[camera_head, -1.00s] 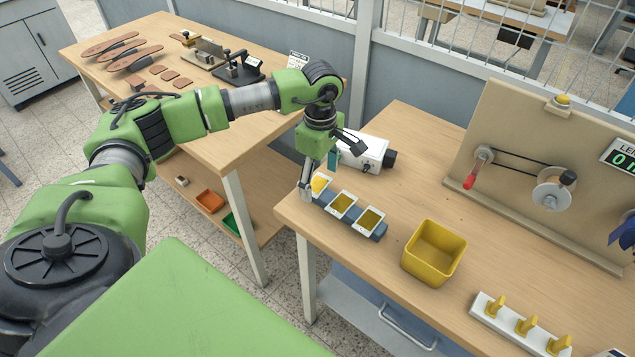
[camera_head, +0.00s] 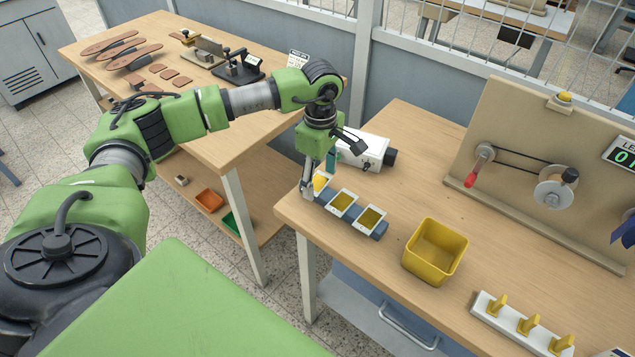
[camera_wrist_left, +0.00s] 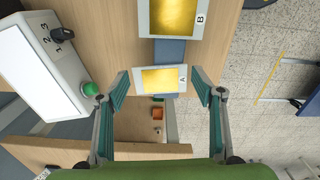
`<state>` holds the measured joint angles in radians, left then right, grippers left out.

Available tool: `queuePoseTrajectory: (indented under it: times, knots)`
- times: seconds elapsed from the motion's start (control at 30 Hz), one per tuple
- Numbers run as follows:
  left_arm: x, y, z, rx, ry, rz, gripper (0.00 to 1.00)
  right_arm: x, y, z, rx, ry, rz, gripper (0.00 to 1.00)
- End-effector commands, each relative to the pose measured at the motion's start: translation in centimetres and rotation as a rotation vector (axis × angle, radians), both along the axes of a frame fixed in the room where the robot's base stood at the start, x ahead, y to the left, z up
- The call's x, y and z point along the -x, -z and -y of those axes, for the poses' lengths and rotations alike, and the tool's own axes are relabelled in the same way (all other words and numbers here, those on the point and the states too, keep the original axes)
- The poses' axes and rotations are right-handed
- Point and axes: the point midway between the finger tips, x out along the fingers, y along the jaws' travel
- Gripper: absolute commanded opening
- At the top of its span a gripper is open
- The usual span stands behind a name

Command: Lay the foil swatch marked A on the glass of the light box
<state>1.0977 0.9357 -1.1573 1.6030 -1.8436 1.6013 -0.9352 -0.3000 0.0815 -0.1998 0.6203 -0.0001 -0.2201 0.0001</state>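The foil swatch marked A (camera_wrist_left: 163,79), a gold panel in a white frame, shows in the left wrist view. In the head view it (camera_head: 320,182) is at the left end of a blue-grey holder (camera_head: 381,232). My left gripper (camera_wrist_left: 163,90) is open, with one finger on either side of swatch A and visible gaps between. In the head view the gripper (camera_head: 317,178) is down at that swatch and partly covers it. My right gripper is not in view.
Two more framed gold swatches (camera_head: 342,203) (camera_head: 370,218) sit in the holder; the nearer one in the wrist view is marked B (camera_wrist_left: 175,17). A yellow bin (camera_head: 435,252), a white peg strip (camera_head: 520,325) and a crank board (camera_head: 530,160) stand to the right.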

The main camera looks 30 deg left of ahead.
Motion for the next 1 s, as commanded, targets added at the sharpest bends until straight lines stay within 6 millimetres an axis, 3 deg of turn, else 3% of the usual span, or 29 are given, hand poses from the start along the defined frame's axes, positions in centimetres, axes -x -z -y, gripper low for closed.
queuePoseTrajectory:
  times: [0.43,0.63,0.67,0.83,1.0]
  knots:
    - [0.0,-0.1,0.0,0.0,0.0,0.0,0.42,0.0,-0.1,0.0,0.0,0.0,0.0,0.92]
    - [0.0,-0.8,0.0,0.0,0.0,0.0,0.42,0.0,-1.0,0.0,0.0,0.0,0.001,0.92]
    - [-0.1,-0.8,0.0,0.0,0.0,0.003,0.42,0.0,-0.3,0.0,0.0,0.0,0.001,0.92]
    - [0.2,-3.7,0.0,0.0,0.002,0.007,0.42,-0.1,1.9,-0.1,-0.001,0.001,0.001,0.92]
    - [3.9,-8.0,0.3,-0.001,0.003,0.008,0.42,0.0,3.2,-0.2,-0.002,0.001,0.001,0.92]
